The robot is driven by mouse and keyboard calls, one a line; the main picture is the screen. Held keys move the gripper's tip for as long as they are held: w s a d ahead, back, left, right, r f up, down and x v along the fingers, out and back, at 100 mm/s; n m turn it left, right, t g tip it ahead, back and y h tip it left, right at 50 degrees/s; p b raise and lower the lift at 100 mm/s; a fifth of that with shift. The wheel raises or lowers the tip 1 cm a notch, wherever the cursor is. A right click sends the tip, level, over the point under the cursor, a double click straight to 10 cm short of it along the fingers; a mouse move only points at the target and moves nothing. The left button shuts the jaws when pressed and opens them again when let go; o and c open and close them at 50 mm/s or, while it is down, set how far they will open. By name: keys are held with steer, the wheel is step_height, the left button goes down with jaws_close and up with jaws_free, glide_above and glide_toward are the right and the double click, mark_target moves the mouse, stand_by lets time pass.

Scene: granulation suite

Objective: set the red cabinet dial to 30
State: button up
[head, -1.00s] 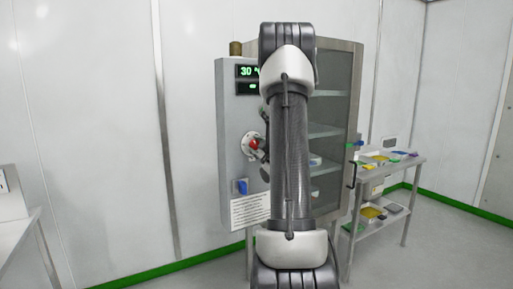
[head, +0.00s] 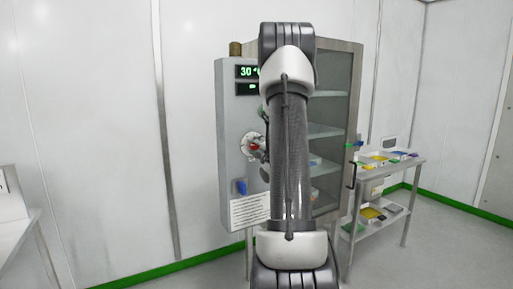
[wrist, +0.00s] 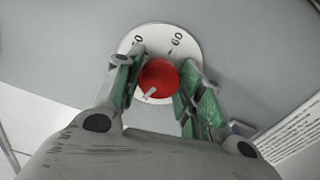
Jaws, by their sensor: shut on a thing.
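The red dial (wrist: 159,79) sits on a round white scale plate on the cabinet's grey panel. In the wrist view my gripper (wrist: 162,82) has its two green-padded fingers on either side of the dial, shut on it. The dial's pale pointer aims down and to the left in that view. A "60" and a "0" show at the scale's top; the lower marks are hidden by the dial and gripper. In the head view the dial (head: 255,146) is partly covered by my arm. The display (head: 247,72) above it reads 30 in green.
A blue switch (head: 240,187) and a printed label (head: 249,211) are below the dial on the panel. The cabinet's glass door (head: 334,130) is to the right. A steel cart (head: 400,178) with trays stands further right. The floor at right is clear.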

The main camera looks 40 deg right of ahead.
steer(key=shift+n, duration=1.6)
steer(key=shift+f, duration=0.1)
steer(key=o, duration=1)
steer(key=v, duration=0.7)
steer(key=shift+s, duration=0.3)
